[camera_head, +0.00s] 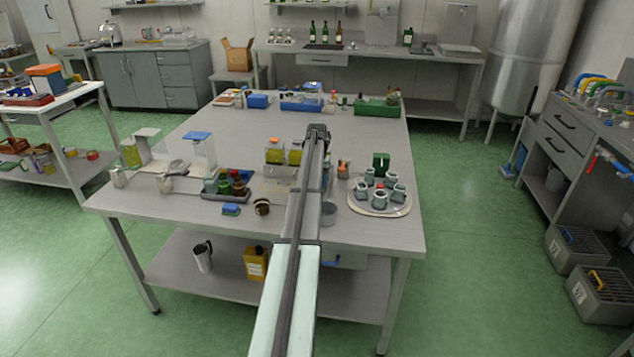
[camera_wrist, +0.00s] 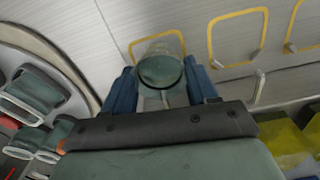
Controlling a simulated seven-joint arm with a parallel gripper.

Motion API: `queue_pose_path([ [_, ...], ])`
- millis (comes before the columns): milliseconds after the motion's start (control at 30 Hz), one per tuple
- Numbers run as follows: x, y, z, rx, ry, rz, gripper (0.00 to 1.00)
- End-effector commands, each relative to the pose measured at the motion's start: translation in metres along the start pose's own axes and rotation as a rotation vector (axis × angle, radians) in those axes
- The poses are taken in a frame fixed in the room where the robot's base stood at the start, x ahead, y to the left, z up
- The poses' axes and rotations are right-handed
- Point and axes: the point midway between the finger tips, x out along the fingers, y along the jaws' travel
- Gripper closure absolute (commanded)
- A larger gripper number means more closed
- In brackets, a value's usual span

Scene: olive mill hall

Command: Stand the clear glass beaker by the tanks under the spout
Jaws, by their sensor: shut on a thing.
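In the head view my arm hides the gripper and the held beaker. Tanks with yellow-green contents (camera_head: 275,153) stand just left of my arm. A yellow tank edge (camera_wrist: 288,142) shows at the lower right of the wrist view. A small metal piece (camera_wrist: 258,84), possibly a spout, shows near another outline; I cannot tell for sure.
A round tray (camera_head: 379,213) with several grey-green jars stands right of my arm. A grey round vessel (camera_head: 328,213) is close beside the arm.

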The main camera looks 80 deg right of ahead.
Motion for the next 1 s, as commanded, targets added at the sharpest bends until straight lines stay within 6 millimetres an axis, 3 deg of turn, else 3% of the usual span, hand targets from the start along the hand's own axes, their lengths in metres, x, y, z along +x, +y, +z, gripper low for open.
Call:
queue_pose_path([
  [367, 0.0011, 0.0000, -0.0001, 0.000, 0.000, 0.000, 0.62],
  [400, 0.0011, 0.0000, 0.0000, 0.000, 0.000, 0.000, 0.41],
  [700, 0.0011, -0.0001, -0.0001, 0.000, 0.000, 0.000, 0.13],
  [867, 0.0012, 0.0000, 0.0000, 0.000, 0.000, 0.000, 0.13],
  [1000, 0.0012, 0.0000, 0.0000, 0.000, 0.000, 0.000, 0.00],
])
